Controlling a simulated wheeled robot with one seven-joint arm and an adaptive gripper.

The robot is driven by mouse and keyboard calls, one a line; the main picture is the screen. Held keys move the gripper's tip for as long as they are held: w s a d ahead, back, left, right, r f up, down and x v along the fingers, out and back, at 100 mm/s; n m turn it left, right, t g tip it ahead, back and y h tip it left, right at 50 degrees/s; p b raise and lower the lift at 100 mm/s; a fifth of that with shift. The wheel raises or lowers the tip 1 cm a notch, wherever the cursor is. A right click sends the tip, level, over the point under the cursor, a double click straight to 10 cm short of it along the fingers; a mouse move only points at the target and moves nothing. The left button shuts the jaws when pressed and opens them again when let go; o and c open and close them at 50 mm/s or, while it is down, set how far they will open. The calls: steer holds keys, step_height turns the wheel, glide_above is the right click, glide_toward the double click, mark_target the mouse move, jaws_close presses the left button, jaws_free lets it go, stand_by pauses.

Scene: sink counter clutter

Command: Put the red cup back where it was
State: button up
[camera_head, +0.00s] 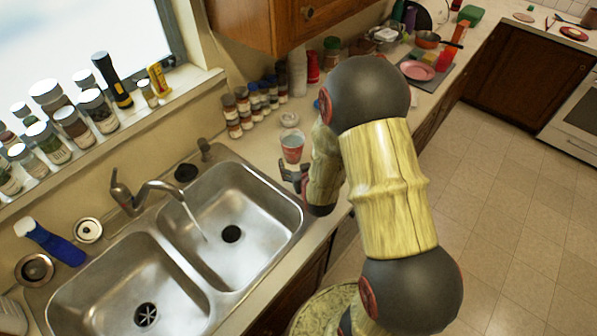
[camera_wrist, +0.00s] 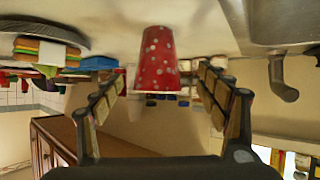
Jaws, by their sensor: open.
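The red cup with pale dots (camera_head: 292,147) stands upright on the counter beyond the right sink basin. The wrist view is upside down and shows the cup (camera_wrist: 158,62) near the middle, between the two fingers in the picture. My gripper (camera_head: 291,174) is beside the cup on its near side, low over the counter by the sink rim. Its fingers (camera_wrist: 162,78) are spread apart, with no contact on the cup visible. I cannot tell how far the cup reaches between the fingertips.
Several spice jars (camera_head: 250,105) line the wall beyond. The double sink (camera_head: 235,225) with its running faucet (camera_head: 150,190) is to the left. A pink plate (camera_head: 417,70) and other dishes are farther along the counter.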

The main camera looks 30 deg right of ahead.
steer(key=s+a+r+g+y, duration=0.1)
steer(key=s+a+r, duration=0.15)
steer(key=r, duration=0.35)
steer(key=s+a+r+n+g, duration=0.1)
steer(key=s+a+r, duration=0.1)
steer(key=a+r, duration=0.3)
steer(key=s+a+r+g+y, duration=0.1)
steer(key=s+a+r, duration=0.1)
steer(key=r, duration=0.5)
steer(key=s+a+r+g, duration=0.1)
steer(key=s+a+r, duration=0.2)
steer(key=s, duration=0.7)
steer(key=s+a+r+n+g+y, duration=0.1)
steer(key=s+a+r+g, duration=0.1)
steer(key=s+r, duration=0.4)
steer(key=s+a, duration=0.1)
steer(key=s, duration=0.4)
steer(key=shift+s+a+r+n+g, duration=0.2)
steer(key=shift+n+g, duration=0.1)
step_height(320, 180, down, 8)
steer(key=b, duration=0.8)
steer(key=shift+f+b, duration=0.25)
steer(key=shift+b, duration=0.05)
